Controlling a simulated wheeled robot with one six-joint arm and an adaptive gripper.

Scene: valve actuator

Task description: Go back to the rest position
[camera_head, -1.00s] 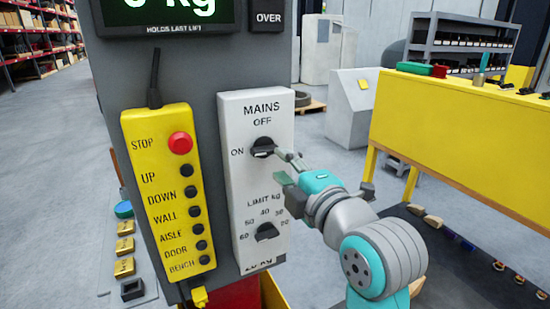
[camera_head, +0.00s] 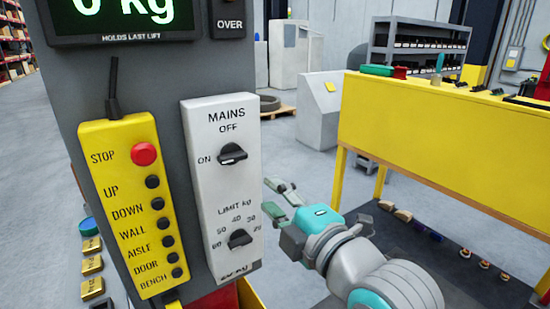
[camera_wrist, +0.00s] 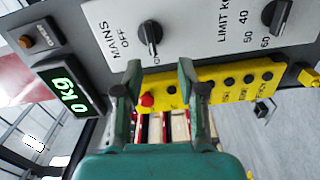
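My gripper (camera_head: 271,195) is open and empty, to the right of the white switch panel (camera_head: 215,115) and apart from it. In the wrist view its two fingers (camera_wrist: 160,80) are spread with nothing between them. The black MAINS knob (camera_head: 232,154) is on the panel's upper part; its pale mark is on the side near ON. The LIMIT kg knob (camera_head: 239,239) is below it. Both the MAINS knob (camera_wrist: 150,36) and the LIMIT knob (camera_wrist: 277,14) show in the wrist view, beyond the fingers.
A yellow button pendant (camera_head: 133,205) with a red STOP button (camera_head: 144,154) hangs left of the panel. The display (camera_head: 105,14) above reads 0 kg. A yellow bench (camera_head: 440,125) stands at the right, with a dark mat (camera_head: 450,235) below. Open floor lies behind.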

